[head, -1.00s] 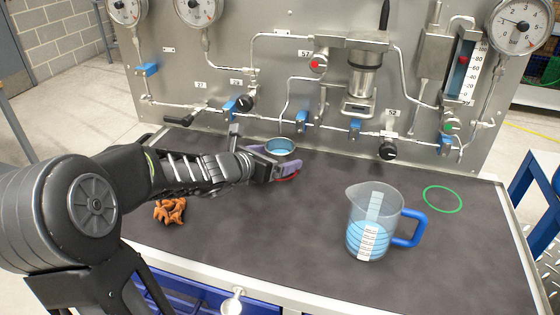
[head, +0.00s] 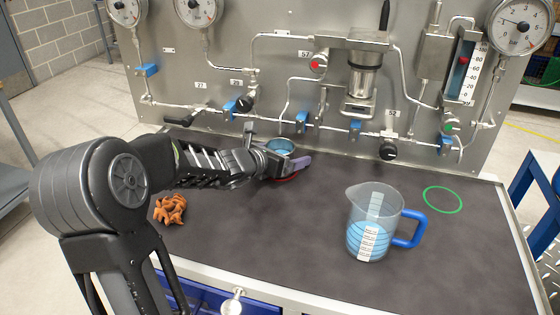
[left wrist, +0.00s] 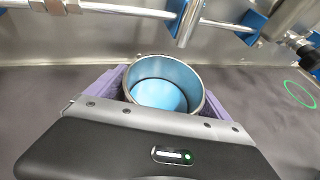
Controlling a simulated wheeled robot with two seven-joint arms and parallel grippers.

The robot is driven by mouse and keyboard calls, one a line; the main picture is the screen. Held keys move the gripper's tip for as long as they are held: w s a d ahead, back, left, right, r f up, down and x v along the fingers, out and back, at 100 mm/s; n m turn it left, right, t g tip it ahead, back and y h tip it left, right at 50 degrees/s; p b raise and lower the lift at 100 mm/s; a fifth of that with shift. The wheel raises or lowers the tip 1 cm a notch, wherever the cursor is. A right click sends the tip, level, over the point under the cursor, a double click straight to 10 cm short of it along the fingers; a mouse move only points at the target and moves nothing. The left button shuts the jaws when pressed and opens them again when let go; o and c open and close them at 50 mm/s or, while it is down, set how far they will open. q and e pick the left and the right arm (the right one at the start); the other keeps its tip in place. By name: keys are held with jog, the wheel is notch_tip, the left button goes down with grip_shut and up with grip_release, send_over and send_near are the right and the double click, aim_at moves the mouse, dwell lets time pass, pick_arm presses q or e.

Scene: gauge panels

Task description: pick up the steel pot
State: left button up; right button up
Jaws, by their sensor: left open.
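The steel pot (head: 281,146), a small round vessel with blue liquid in it, stands on the dark bench top towards the panel. It also shows in the left wrist view (left wrist: 164,84), upright, with its rim and the blue inside visible. My left gripper (head: 284,160) is open at the pot, with purple fingers. In the left wrist view one finger is on each side of the pot; I cannot tell whether they touch it. The gripper hides the pot's lower front. My right gripper is not in view.
A clear measuring jug (head: 374,222) with blue liquid and a blue handle stands right of centre. A green ring (head: 443,199) is at the right and a red ring (head: 287,179) by the gripper. Panel pipes and valves (head: 302,122) are close behind the pot.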

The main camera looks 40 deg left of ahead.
pick_arm(q)
jog(key=c, duration=1.7)
jog(key=shift+r, duration=0.15)
jog(key=shift+c, duration=0.2)
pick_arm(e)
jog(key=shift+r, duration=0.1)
